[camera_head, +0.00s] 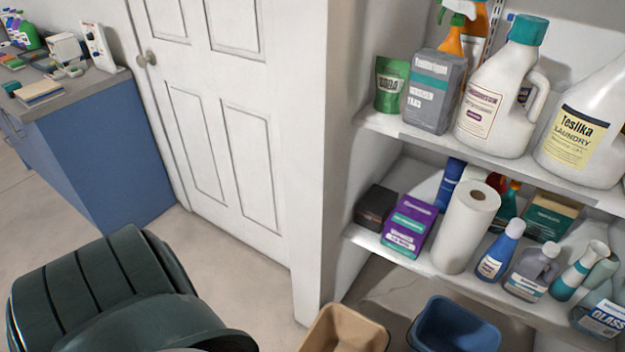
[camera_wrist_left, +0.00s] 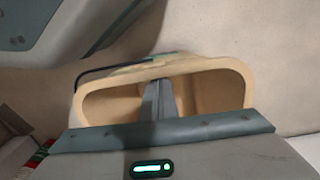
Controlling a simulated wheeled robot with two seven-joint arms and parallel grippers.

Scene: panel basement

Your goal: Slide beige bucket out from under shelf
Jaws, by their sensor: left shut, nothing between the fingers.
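The beige bucket (camera_head: 345,332) stands on the floor at the bottom of the head view, by the white post at the shelf's left end. Its lower part is cut off by the picture edge. In the left wrist view the bucket's rim (camera_wrist_left: 165,68) curves around my left gripper (camera_wrist_left: 158,88). The fingers are shut with nothing between them and point into or over the bucket's opening; I cannot tell how deep they reach or whether they touch its wall. The lower shelf (camera_head: 430,265) is above and behind the bucket. My right gripper is not in view.
A blue bucket (camera_head: 455,326) stands close to the right of the beige one. Shelves above hold bottles, boxes and a paper roll (camera_head: 466,225). A white door (camera_head: 225,120) and blue cabinet (camera_head: 110,150) stand left. Floor (camera_head: 235,265) before the door is clear.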

